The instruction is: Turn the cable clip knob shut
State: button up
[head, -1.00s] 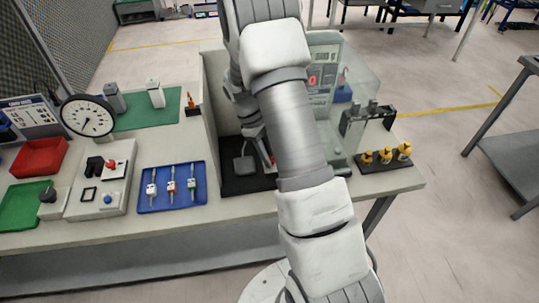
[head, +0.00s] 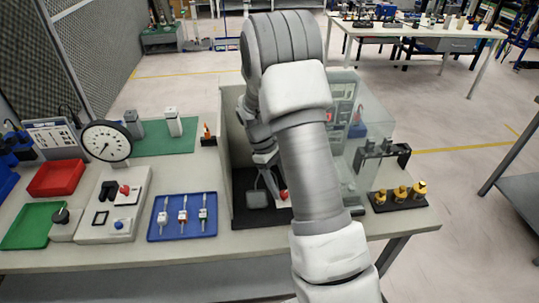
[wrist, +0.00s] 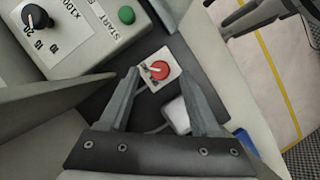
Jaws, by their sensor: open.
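The cable clip knob is red (wrist: 158,70) and sits on a small white square base in the wrist view. A pale mark runs across it, and a small metal part is beside it. In the head view the knob (head: 283,194) shows at the edge of my arm, on a black mat. My gripper (wrist: 157,67) is open and empty, its fingertips on either side of the knob in the picture. I cannot tell the height gap or whether they touch. In the head view my gripper (head: 266,160) is partly hidden by my arm.
A grey block (head: 257,199) with a cable lies left of the knob. A grey partition (wrist: 40,105) stands close to my gripper. A control box (wrist: 75,30) with a dial and green button is near. A blue tray (head: 182,216) and yellow-brass fittings (head: 400,194) flank the mat.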

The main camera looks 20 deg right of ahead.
jog(key=v, duration=1.5)
jog(key=s+a+r+m+t+y, duration=0.1)
jog(key=s+a+r+m+t, duration=0.3)
jog(key=s+r, duration=0.75)
jog(key=s+a+m+t+y, duration=0.1)
jog(key=s+a+m+t, duration=0.2)
jog(key=s, duration=1)
jog(key=shift+s+a+r+t+y, duration=0.15)
jog(key=shift+a+r+t+y, duration=0.25)
jog(key=shift+a+t, duration=0.6)
jog(key=shift+d, duration=0.25)
jog(key=shift+c, duration=1.1)
